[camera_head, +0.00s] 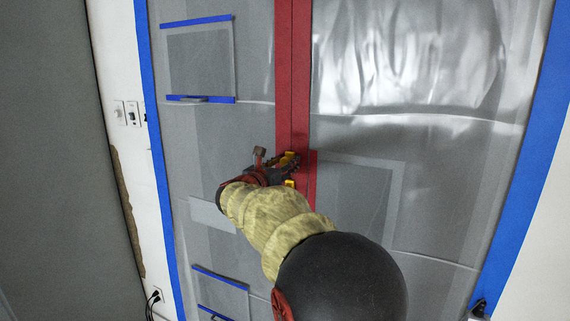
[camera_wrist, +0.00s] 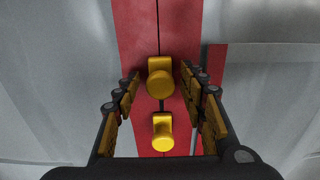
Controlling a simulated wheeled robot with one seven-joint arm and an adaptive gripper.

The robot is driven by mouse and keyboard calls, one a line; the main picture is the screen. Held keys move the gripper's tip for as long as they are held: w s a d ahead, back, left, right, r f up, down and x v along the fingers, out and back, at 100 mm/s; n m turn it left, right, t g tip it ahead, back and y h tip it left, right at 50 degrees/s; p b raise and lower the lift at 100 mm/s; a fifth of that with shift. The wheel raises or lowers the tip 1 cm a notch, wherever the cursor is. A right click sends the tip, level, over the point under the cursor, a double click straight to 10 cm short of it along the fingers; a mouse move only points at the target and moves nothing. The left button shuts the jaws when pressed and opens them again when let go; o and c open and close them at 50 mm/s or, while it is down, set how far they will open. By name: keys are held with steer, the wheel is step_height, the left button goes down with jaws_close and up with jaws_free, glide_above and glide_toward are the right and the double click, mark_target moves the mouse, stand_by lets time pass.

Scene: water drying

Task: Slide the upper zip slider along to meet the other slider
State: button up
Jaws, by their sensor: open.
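The upper zip slider (camera_wrist: 160,77) is a yellow block with a round knob, on the red zip strip (camera_wrist: 135,35). The other slider (camera_wrist: 162,131), also yellow, sits a short way below it, apart from it. My gripper (camera_wrist: 160,82) is open, with one finger on each side of the upper slider and visible space on both sides. In the head view my gripper (camera_head: 280,165) is at the red strip (camera_head: 293,70), and its fingers and my arm partly hide the sliders. A dark line runs along the strip above and between the sliders.
Translucent plastic sheeting (camera_head: 400,60) spreads on both sides of the strip, edged with blue tape (camera_head: 152,100). A taped panel (camera_head: 200,60) is at the upper left. Wall switches (camera_head: 125,113) are farther left. Part of the sheet at the lower right is hidden by my arm.

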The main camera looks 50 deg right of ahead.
steer(key=shift+a, duration=0.15)
steer(key=v, duration=1.1)
steer(key=shift+s+a, duration=0.2)
steer(key=shift+a, duration=0.15)
steer(key=shift+s+d+r+m+g, duration=0.15)
steer(key=shift+s+d, duration=0.2)
steer(key=shift+d, duration=0.2)
steer(key=shift+s+d+m+g, duration=0.15)
steer(key=shift+s+d, duration=0.2)
steer(key=shift+d, duration=0.25)
steer(key=x, duration=0.3)
steer(key=w+x, duration=0.1)
steer(key=x, duration=0.2)
steer(key=w+b+x, duration=0.1)
steer(key=x, duration=0.3)
steer(key=shift+w+a, duration=0.2)
steer(key=shift+r, duration=0.1)
steer(key=c, duration=0.3)
